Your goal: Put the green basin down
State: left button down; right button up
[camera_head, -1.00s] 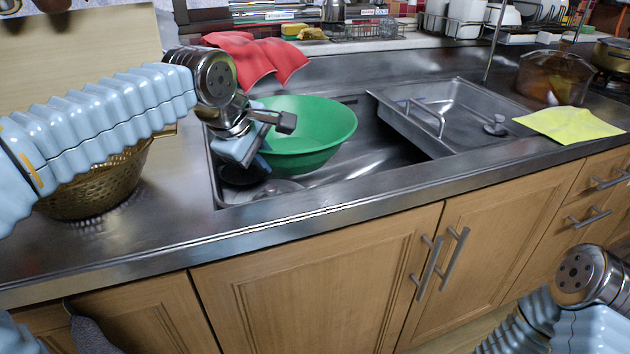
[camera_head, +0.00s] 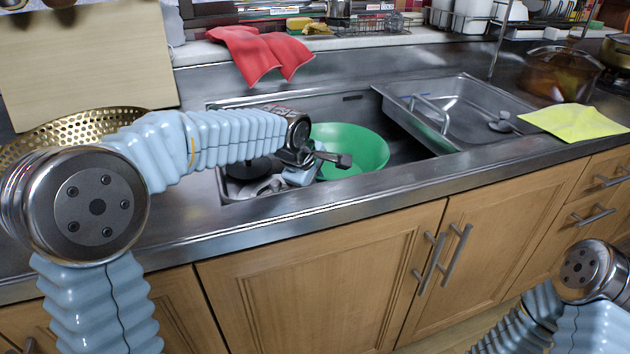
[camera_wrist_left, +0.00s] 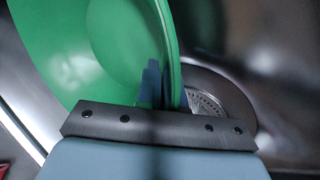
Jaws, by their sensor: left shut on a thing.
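The green basin (camera_head: 352,150) is low inside the sink (camera_head: 410,152) in the head view, right of my left gripper. My left gripper (camera_head: 312,176) reaches down into the sink and is shut on the basin's left rim. In the left wrist view the basin (camera_wrist_left: 105,45) fills the upper left, with its rim between the fingers (camera_wrist_left: 160,88). The sink drain (camera_wrist_left: 208,100) shows close beside the rim. Whether the basin's bottom touches the sink floor is hidden. Of my right arm only the wrist shows at the lower right; its fingers are out of frame.
A metal drain tray (camera_head: 455,108) covers the sink's right part. A dark round item (camera_head: 250,168) lies in the sink left of the basin. A red cloth (camera_head: 262,52) hangs behind, a yellow cloth (camera_head: 575,122) lies right, and a brass colander (camera_head: 75,128) stands left.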

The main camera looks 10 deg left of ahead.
pick_arm(q)
jog(key=shift+f, duration=0.15)
jog(key=c, duration=1.3)
grip_release()
jog(key=shift+o, duration=0.2)
jog(key=shift+s+r, duration=0.1)
jog(key=shift+r, duration=0.35)
jog(key=v, duration=1.1)
jog(key=shift+s+r, duration=0.15)
jog(key=shift+r, duration=0.1)
